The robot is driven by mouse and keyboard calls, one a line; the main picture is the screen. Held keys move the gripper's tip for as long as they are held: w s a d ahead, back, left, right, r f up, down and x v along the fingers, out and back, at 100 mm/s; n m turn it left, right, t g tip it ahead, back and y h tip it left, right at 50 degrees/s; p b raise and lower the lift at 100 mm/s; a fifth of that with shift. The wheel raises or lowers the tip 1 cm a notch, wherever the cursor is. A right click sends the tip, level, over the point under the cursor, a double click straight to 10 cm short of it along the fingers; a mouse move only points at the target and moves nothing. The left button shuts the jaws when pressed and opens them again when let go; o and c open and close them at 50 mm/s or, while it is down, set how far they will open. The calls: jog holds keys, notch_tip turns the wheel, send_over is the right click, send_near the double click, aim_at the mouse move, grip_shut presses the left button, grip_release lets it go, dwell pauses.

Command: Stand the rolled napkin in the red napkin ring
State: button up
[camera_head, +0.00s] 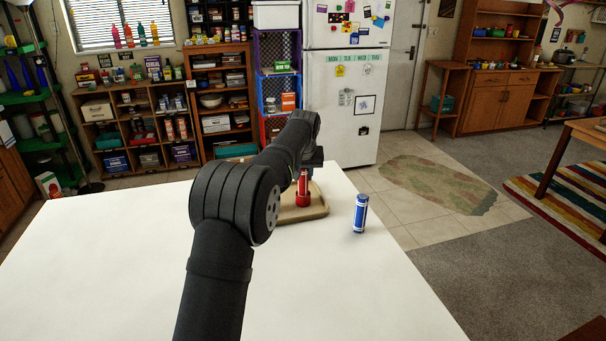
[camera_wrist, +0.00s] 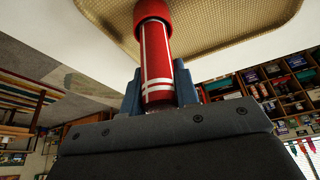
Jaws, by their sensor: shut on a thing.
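The rolled napkin (camera_head: 304,183) is red with white bands, and my gripper (camera_head: 311,165) holds it upright over the tray. In the wrist view my gripper (camera_wrist: 159,90) has a blue finger on either side of the napkin (camera_wrist: 156,58). The red napkin ring (camera_head: 303,200) stands on the tan tray (camera_head: 318,212). In the wrist view the ring (camera_wrist: 152,11) surrounds the napkin's far end, or is lined up right against it; how deep the napkin sits is hidden.
A blue roll with white bands (camera_head: 360,214) stands upright on the white table (camera_head: 120,265), right of the tray and near the table's right edge. The table's left and front are clear.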

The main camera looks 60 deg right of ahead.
jog(key=shift+f, duration=0.55)
jog(key=o, duration=1)
jog(key=shift+r, duration=4.45)
jog(key=shift+f, duration=3.35)
jog(key=shift+r, duration=3.5)
